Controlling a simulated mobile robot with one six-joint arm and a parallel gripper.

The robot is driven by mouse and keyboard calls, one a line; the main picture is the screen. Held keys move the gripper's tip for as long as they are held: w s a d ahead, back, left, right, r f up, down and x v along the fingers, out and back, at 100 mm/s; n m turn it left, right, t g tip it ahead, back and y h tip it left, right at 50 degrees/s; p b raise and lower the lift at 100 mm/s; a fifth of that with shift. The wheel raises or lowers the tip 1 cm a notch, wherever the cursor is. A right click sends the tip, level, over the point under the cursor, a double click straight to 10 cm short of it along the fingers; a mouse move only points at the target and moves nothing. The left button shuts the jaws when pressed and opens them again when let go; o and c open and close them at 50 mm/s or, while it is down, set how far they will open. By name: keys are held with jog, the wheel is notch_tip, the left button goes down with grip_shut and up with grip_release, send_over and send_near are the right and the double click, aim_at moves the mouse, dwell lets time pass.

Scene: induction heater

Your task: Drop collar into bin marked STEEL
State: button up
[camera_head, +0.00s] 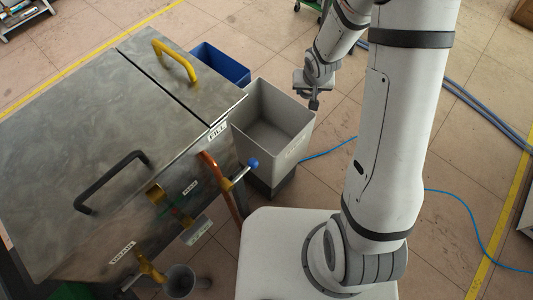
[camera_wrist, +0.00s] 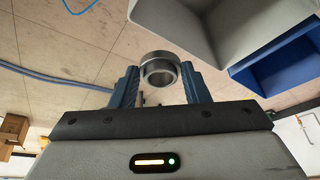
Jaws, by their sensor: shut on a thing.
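A metal ring-shaped collar (camera_wrist: 158,57) sits between the two blue fingers of my gripper (camera_wrist: 161,84) in the wrist view, its opening facing the camera. My gripper is shut on it. In the head view my gripper (camera_head: 314,99) hangs above the floor by the right rim of a grey bin (camera_head: 272,163). The grey bin has a faint marking on its front wall that I cannot read. It also shows at the upper right of the wrist view (camera_wrist: 215,28). The collar is too small to make out in the head view.
A blue bin (camera_head: 220,64) stands behind the grey one. A steel cabinet (camera_head: 100,140) with a yellow handle (camera_head: 176,58) and a black handle (camera_head: 108,178) fills the left. Pipes and a blue-knobbed valve (camera_head: 252,163) stick out near the grey bin. Blue hoses lie on the floor.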

jog(key=w+a+f+n+b, duration=0.1)
jog(key=a+f+b, duration=1)
jog(key=b, duration=0.8)
jog(key=shift+b+x, duration=0.4)
jog(key=shift+x, duration=0.5)
jog(key=shift+s, duration=0.2)
jog(key=o, duration=1.1)
jog(key=shift+o, duration=0.2)
jog(key=p+v, duration=0.2)
jog(key=v, duration=0.5)
jog(key=shift+s+r+p, duration=0.2)
jog(key=shift+r+p, duration=0.1)
jog(key=shift+p, duration=0.1)
